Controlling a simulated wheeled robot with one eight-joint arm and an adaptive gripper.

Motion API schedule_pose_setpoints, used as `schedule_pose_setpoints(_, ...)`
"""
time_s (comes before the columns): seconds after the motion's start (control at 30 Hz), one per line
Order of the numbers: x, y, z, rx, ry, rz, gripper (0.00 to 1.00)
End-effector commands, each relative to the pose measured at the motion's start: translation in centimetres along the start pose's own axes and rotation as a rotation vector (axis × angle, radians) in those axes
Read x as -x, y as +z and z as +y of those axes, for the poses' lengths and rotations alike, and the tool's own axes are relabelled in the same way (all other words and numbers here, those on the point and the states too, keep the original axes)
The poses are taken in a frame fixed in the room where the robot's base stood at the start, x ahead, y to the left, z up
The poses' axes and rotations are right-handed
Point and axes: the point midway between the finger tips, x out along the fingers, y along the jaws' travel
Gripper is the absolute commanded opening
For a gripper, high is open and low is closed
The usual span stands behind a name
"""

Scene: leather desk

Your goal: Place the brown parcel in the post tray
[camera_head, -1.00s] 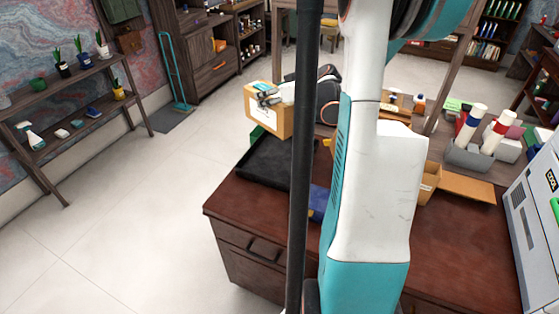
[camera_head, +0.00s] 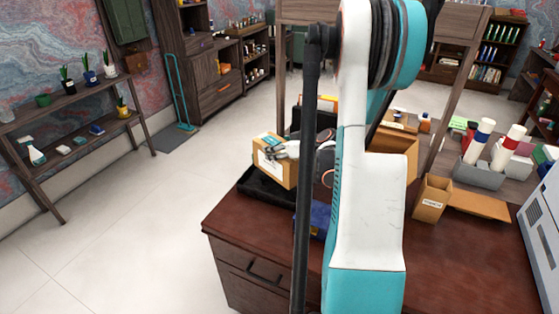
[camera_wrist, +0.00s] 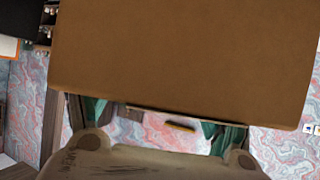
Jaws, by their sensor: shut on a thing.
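The brown parcel (camera_head: 288,172) is a cardboard box with a white label on its side. The parcel also fills the upper part of the wrist view (camera_wrist: 185,60). The black tray (camera_head: 252,190) on the left part of the desk is probably the post tray. The parcel overlaps the tray's far part in the head view and hides some of it. I cannot tell whether the parcel touches the tray. My arm hides what lies just right of it.
A blue item (camera_head: 319,217) lies right of the tray. An open cardboard box (camera_head: 432,199) and a grey holder with tubes (camera_head: 478,173) stand further right. The desk's front (camera_head: 262,236) is clear.

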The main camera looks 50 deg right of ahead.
Motion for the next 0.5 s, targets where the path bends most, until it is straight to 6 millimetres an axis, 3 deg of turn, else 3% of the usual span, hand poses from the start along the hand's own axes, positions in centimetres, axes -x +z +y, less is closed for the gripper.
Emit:
schedule_pose_setpoints(0.3,-1.8,3.3,0.0,0.0,0.0,0.001,0.19)
schedule_pose_setpoints(0.5,-2.0,3.7,0.0,0.0,0.0,0.001,0.19)
